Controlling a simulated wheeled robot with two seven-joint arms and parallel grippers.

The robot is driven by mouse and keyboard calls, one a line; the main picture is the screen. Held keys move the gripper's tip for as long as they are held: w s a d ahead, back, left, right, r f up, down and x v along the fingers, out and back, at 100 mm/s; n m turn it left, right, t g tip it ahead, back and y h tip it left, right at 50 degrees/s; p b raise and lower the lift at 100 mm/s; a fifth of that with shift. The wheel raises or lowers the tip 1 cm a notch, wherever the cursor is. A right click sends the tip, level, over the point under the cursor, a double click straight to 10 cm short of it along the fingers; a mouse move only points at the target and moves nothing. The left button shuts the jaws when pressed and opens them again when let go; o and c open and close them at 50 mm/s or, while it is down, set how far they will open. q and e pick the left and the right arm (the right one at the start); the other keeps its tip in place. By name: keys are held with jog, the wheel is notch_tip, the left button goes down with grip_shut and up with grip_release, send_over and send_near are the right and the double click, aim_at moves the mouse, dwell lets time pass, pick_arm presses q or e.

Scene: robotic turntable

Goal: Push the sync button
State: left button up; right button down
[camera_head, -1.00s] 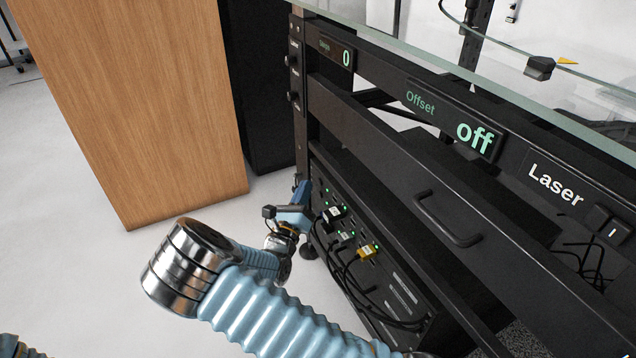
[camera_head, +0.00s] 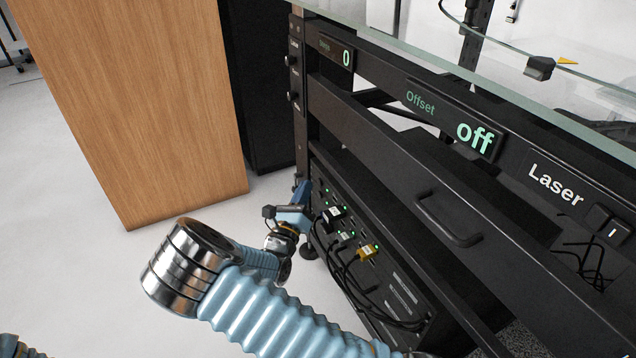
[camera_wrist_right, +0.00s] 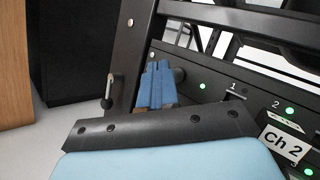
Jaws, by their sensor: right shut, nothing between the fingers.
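My right gripper (camera_head: 302,190) is shut and empty at the upper left end of the black rack unit (camera_head: 398,288), low on the black frame. In the right wrist view its blue fingertips (camera_wrist_right: 156,72) are together, close to the unit's front face. A dark round knob or button (camera_wrist_right: 178,75) shows just right of the fingertips. I cannot tell whether they touch it. No sync label is readable, and the fingers hide part of the panel.
Green lights, a "Ch 2" label (camera_wrist_right: 283,143) and plugged cables (camera_head: 347,275) are right of the gripper. Above are a drawer handle (camera_head: 447,220), the "Offset off" display (camera_head: 455,122) and the Laser switch (camera_head: 608,226). A wooden cabinet (camera_head: 140,100) stands left; floor between is clear.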

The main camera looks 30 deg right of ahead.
dwell(0.4)
jog(key=shift+d+p, duration=0.4)
jog(key=shift+d, duration=0.05)
jog(key=shift+d+p, duration=0.3)
jog(key=shift+d, duration=0.15)
dwell(0.4)
jog(key=shift+a, duration=0.1)
jog(key=shift+a+p, duration=0.35)
jog(key=shift+a, duration=0.45)
jog(key=a+p, duration=0.1)
jog(key=a, duration=0.5)
jog(key=shift+w, duration=0.15)
